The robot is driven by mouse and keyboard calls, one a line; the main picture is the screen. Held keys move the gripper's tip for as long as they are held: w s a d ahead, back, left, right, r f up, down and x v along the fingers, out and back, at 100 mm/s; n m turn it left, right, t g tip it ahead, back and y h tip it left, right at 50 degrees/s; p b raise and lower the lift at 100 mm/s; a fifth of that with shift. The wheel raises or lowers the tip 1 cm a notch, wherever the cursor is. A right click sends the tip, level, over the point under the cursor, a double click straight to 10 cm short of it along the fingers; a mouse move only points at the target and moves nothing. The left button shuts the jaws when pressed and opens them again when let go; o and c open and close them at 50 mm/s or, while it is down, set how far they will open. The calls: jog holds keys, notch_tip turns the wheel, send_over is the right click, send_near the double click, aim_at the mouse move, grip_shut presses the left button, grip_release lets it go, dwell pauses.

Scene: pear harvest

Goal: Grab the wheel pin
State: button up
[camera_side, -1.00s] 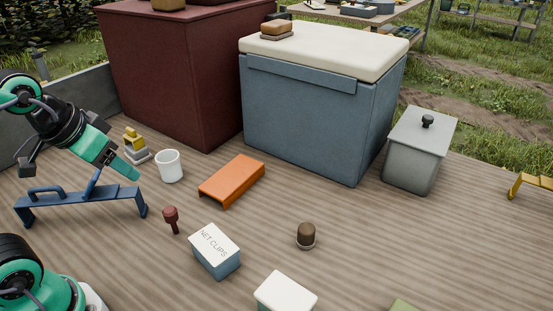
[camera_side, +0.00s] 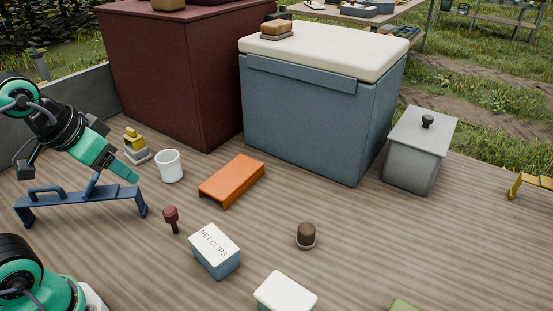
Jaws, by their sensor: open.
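A small dark red pin with a thick round head (camera_side: 171,214), which looks like the wheel pin, stands head up on the plank deck. It is left of the net clips box and right of the blue stand's foot. My gripper (camera_side: 130,176) is at the left, above the blue stand and up and left of the pin. Its jaws are open, and a teal finger points down and right. The gripper is apart from the pin. The other finger is hard to make out from this side.
A blue low stand (camera_side: 75,194) is below my gripper. A white cup (camera_side: 169,166), an orange channel piece (camera_side: 232,180) and a net clips box (camera_side: 214,250) surround the pin. A brown-capped knob (camera_side: 307,235) stands farther right. A blue cooler (camera_side: 300,120) and a dark red chest (camera_side: 170,80) stand behind.

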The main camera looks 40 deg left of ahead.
jog(key=n+g, duration=0.5)
send_over(172, 221)
jog(key=a, duration=0.2)
jog(key=f, duration=1.4)
jog(key=shift+w+d+f, duration=0.1)
jog(key=shift+w+d, duration=0.15)
jog(key=shift+w, duration=0.1)
jog(key=shift+w+f+g, duration=0.15)
jog(key=shift+f+g, duration=0.15)
jog(key=shift+f, duration=0.25)
jog(key=shift+f, duration=0.1)
jog(key=shift+f, duration=1.2)
jog(key=shift+f, duration=2.6)
